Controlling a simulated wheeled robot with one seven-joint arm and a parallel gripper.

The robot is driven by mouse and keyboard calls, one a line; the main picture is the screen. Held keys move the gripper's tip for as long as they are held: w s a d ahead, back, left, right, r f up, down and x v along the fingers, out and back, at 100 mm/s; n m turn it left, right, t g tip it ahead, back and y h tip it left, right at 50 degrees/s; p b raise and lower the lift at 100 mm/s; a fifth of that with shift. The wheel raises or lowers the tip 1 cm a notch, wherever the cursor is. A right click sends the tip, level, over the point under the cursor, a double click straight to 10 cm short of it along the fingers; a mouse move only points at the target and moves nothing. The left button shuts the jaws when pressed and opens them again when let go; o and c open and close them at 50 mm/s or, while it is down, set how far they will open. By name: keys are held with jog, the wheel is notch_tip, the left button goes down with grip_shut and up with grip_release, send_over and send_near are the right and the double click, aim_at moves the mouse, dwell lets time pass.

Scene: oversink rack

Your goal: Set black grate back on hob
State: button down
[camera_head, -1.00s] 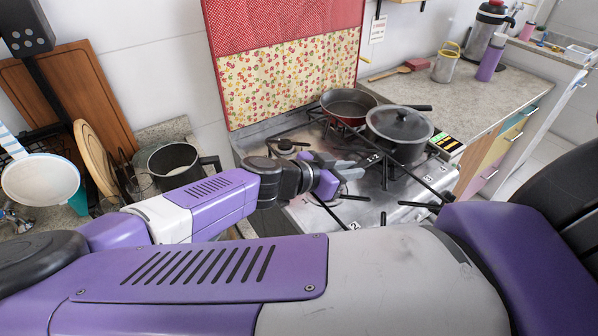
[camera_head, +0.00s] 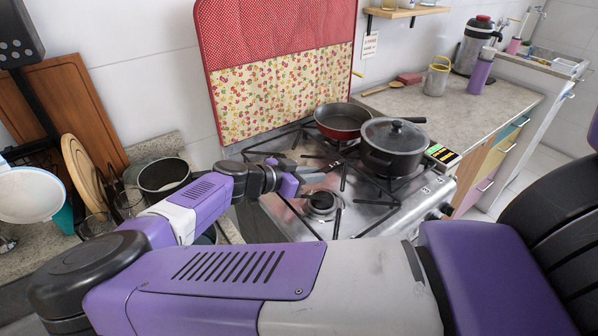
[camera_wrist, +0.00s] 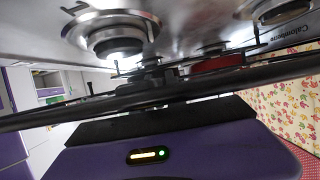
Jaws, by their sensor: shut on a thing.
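My gripper (camera_head: 303,176) is over the left part of the steel hob (camera_head: 385,212), beside the front left burner (camera_head: 322,203). In the wrist view, a long black bar of the grate (camera_wrist: 255,77) crosses the picture at a slant, right at my jaws, which are shut on it. The hob surface and burners (camera_wrist: 115,35) show beyond the bar there. In the head view, thin black bars cross the left half of the hob; which belong to the held grate is hard to tell. Whether the grate touches the hob is unclear.
A red frying pan (camera_head: 343,120) and a lidded dark pot (camera_head: 393,150) stand on the right half of the hob. A fabric cover (camera_head: 280,90) stands upright behind. A dark pot (camera_head: 165,178) is left of the hob. The counter (camera_head: 450,105) lies to the right.

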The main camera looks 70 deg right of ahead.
jog(key=w+d, duration=0.2)
jog(key=w, duration=0.1)
jog(key=w+d, duration=0.1)
jog(key=w, duration=0.1)
jog(key=shift+w+d, duration=0.2)
jog(key=shift+f, duration=1.75)
jog(key=shift+f, duration=0.15)
jog(key=c, duration=1.4)
grip_release()
jog(key=shift+o, duration=0.2)
